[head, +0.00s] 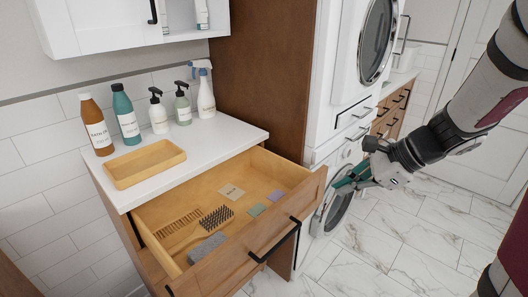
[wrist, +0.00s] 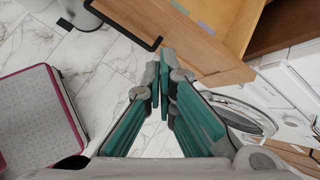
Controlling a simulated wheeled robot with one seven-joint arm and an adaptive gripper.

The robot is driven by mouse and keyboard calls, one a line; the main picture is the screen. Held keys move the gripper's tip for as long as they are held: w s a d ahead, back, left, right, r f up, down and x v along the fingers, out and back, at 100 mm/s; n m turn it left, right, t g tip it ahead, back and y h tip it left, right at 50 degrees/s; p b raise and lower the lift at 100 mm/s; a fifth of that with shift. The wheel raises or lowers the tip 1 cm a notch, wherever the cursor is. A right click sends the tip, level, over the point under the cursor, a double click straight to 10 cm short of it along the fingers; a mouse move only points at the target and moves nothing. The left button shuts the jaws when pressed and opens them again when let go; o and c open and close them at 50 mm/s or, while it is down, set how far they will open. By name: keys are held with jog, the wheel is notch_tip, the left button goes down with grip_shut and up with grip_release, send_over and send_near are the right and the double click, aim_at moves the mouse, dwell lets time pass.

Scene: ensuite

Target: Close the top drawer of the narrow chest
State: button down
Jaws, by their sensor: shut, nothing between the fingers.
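The narrow chest has a white top (head: 215,132) and wooden sides. Its top drawer (head: 275,227) is pulled well out, with a black bar handle (head: 275,241) on its wooden front. The drawer front also shows in the wrist view (wrist: 190,55), with its handle (wrist: 125,27) at upper left. My gripper (head: 341,187) is shut and empty, just beyond the right end of the drawer front in the head view. In the wrist view its green-padded fingertips (wrist: 164,62) come close to the front's edge; I cannot tell whether they touch.
The drawer holds a brush (head: 216,218), a comb (head: 178,228), a grey cloth (head: 207,246) and small notes. Several bottles and a wooden tray (head: 145,164) stand on top. White stacked machines (head: 340,85) stand right of the chest.

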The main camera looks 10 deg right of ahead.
jog(key=w+d+f+m+t+b, duration=0.2)
jog(key=w+d+f+m, duration=0.2)
jog(key=d+f+m, duration=0.4)
jog(key=shift+n+h, duration=0.3)
jog(key=shift+h, duration=0.2)
jog(key=shift+w+d+r+b+x, duration=0.2)
jog(key=shift+b+x, duration=0.3)
jog(key=shift+x, duration=1.65)
jog(key=shift+w+r+b+x, duration=0.1)
jog(key=shift+w+b+x, duration=0.3)
jog(key=shift+x, duration=1.75)
jog(key=shift+w+d+r+b+x, duration=0.15)
jog(key=shift+b+x, duration=0.4)
jog(key=shift+x, duration=1.6)
jog(key=p, duration=0.2)
send_over(262, 179)
jog(key=shift+s+d, duration=0.2)
jog(key=shift+w+a, duration=0.1)
jog(key=shift+w, duration=0.05)
jog(key=shift+a+r, duration=0.1)
jog(key=shift+r, duration=0.05)
